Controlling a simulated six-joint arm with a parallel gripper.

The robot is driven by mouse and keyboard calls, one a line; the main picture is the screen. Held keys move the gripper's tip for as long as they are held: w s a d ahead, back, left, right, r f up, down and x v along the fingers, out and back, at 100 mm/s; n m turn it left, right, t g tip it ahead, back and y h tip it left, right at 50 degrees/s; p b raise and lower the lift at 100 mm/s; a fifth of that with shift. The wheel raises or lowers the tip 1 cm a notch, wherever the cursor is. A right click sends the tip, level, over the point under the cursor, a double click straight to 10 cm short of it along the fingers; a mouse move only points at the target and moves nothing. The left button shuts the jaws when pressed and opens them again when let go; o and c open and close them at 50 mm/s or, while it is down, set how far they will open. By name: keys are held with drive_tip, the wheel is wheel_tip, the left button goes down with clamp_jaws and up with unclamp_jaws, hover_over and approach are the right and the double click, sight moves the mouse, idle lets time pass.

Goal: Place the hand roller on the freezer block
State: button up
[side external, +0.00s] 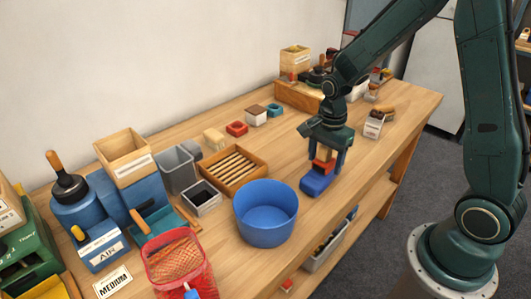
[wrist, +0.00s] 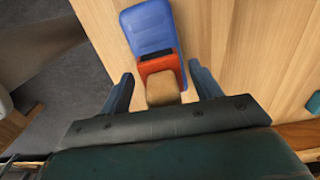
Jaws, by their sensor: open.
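The blue freezer block (side external: 314,184) lies flat on the table, under my gripper (side external: 327,148). The hand roller (side external: 323,164), with a red body and a tan handle, appears to rest on the block. In the wrist view the roller (wrist: 159,67) shows a black strip, and its tan end points toward my palm. The block (wrist: 148,27) extends beyond it. My gripper (wrist: 161,88) is open, with one finger on each side of the roller and a visible gap at both sides. The roller's underside is hidden.
A blue tub (side external: 265,214) stands left of the block in the side view. A wooden slatted tray (side external: 232,168) lies behind the tub. A small white labelled box (side external: 374,124) stands to the right. The table's front edge is close to the block.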

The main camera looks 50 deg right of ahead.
wheel_tip(320, 180, up, 12)
drive_tip(key=shift+w+f, duration=0.1)
idle(0.5)
idle(0.5)
drive_tip(key=shift+s+a+r, duration=0.1)
drive_tip(key=shift+s+r, duration=0.1)
drive_tip(key=shift+r, duration=0.05)
drive_tip(key=s+a+r+n+t, duration=0.2)
drive_tip(key=s+r+n, duration=0.2)
drive_tip(key=s+n, duration=0.4)
drive_tip(key=s+a+r+n+t, duration=0.3)
drive_tip(key=s+r+n, duration=0.1)
drive_tip(key=s+n, duration=0.4)
drive_tip(key=shift+s+a+r+n+t, duration=0.2)
drive_tip(key=shift+s+a+n+t, duration=0.15)
drive_tip(key=shift+n, duration=0.65)
